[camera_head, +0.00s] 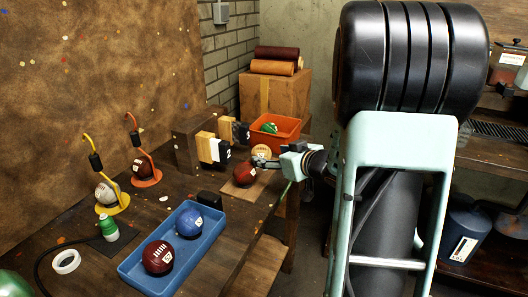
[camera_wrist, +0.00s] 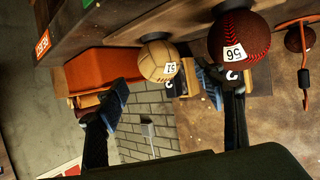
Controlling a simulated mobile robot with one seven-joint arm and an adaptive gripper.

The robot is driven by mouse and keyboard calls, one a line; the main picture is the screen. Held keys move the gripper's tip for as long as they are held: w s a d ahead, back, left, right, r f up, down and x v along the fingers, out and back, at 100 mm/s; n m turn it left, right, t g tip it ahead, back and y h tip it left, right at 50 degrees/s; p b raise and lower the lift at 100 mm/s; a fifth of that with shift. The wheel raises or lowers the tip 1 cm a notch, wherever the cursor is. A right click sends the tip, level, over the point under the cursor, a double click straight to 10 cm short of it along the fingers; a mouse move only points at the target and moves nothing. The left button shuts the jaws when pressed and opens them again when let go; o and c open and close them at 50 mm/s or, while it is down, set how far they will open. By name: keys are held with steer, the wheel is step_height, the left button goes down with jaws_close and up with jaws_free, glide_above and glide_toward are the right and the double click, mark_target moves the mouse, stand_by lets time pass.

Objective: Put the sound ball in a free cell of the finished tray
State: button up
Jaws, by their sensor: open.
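My gripper (camera_head: 268,163) is open at the far end of the table. Its two fingers (camera_wrist: 178,90) stand wide apart with nothing between them. A dark red ball (camera_head: 243,173) lies on a brown board near the fingers; in the wrist view it carries label 56 (camera_wrist: 240,40), by the right fingertip. A tan ball (camera_head: 261,152), labelled 51 in the wrist view (camera_wrist: 158,60), lies just beyond the gripper. The blue tray (camera_head: 133,268) holds a blue ball (camera_head: 188,221) and a red ball (camera_head: 158,256). Its cell dividers are not clear. Which ball is sound I cannot tell.
An orange bin (camera_head: 286,127) holds a green ball (camera_head: 269,128). A white ball (camera_head: 106,193) and a dark red ball (camera_head: 142,167) sit by hooked stands. A wooden block with pale tags (camera_head: 207,147) stands near the board. A green bottle (camera_head: 109,229) stands left of the tray.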

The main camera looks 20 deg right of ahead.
steer(key=v, duration=0.5)
steer(key=shift+s+p, duration=0.1)
steer(key=shift+p, duration=0.3)
steer(key=shift+a+r, duration=0.1)
